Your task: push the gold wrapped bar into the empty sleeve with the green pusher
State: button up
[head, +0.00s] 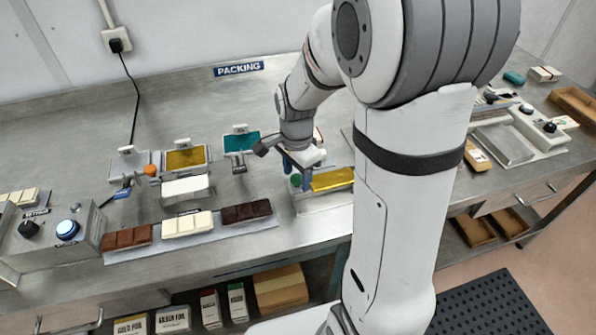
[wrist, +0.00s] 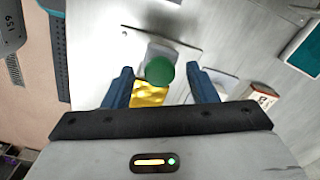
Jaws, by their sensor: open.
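The gold wrapped bar (head: 332,179) lies on a pale metal fixture (head: 322,202) right of my gripper in the head view. It also shows in the wrist view (wrist: 150,93). The green pusher (head: 296,180) stands at the bar's left end; its round green knob (wrist: 159,71) shows between my fingers in the wrist view. My gripper (head: 295,172) points down there, with its blue fingers (wrist: 162,78) apart on both sides of the knob. I cannot tell whether they touch it. I cannot make out the empty sleeve; my arm hides the area right of the bar.
Brown, white and dark chocolate bars lie on a tray (head: 195,240) to the left. Behind them stand holders with a gold sheet (head: 186,158) and a teal sheet (head: 241,143). A control box (head: 62,238) is at far left. Another station (head: 518,140) stands right of my arm.

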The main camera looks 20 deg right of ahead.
jog(key=shift+c, duration=0.2)
grip_shut()
dwell(0.4)
